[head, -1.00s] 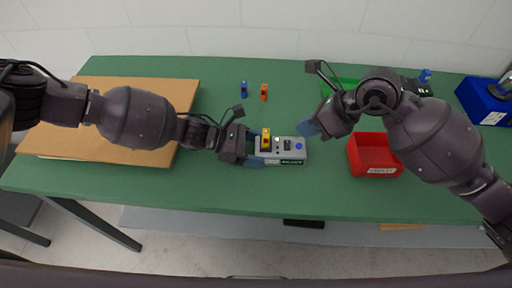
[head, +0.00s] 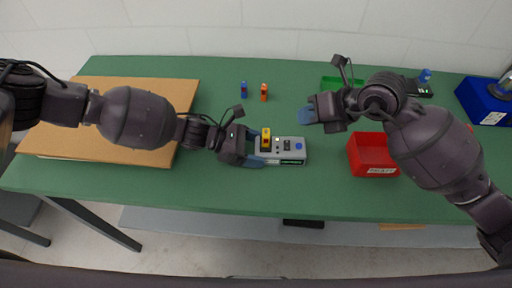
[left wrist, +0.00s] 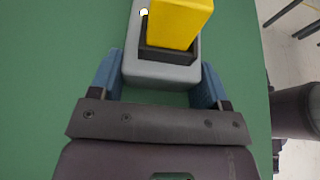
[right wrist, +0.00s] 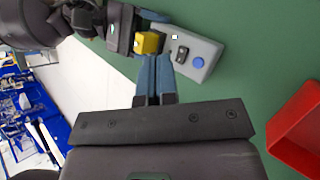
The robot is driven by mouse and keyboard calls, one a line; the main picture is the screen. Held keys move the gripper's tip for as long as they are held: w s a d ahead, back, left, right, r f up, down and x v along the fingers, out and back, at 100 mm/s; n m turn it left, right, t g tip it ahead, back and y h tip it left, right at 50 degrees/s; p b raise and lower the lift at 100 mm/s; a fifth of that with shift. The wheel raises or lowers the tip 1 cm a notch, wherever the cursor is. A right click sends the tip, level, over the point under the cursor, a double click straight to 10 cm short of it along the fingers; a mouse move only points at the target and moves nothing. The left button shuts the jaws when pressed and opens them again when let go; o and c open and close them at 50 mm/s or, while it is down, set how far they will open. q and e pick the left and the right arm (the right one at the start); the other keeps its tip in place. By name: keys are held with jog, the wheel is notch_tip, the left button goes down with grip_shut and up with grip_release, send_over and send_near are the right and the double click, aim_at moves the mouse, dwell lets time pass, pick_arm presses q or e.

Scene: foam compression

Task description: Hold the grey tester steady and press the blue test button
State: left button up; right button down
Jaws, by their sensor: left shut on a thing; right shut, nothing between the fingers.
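The grey tester (head: 294,157) lies on the green table near its middle, with a yellow piece (head: 266,139) upright in its left end and the blue test button (head: 299,146) at its right end. My left gripper (head: 262,150) is shut on the tester's left end; the left wrist view shows blue fingers on both sides of the grey body (left wrist: 160,72). My right gripper (head: 307,114) is shut and empty, above the table beyond the tester. In the right wrist view the button (right wrist: 198,62) lies past and right of the shut fingertips.
A red bin (head: 372,155) stands right of the tester, with a green bin (head: 340,83) behind my right arm. Small blue (head: 244,90) and orange (head: 264,93) pieces stand farther back. Brown boards (head: 100,152) lie at left; a blue box (head: 482,101) is at far right.

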aim_at(301, 144)
jog(key=shift+f, duration=3.25)
jog(key=shift+f, duration=0.15)
jog(key=shift+f, duration=0.3)
jog(key=shift+f, duration=0.1)
jog(key=shift+r, duration=0.6)
jog(key=shift+r, duration=3)
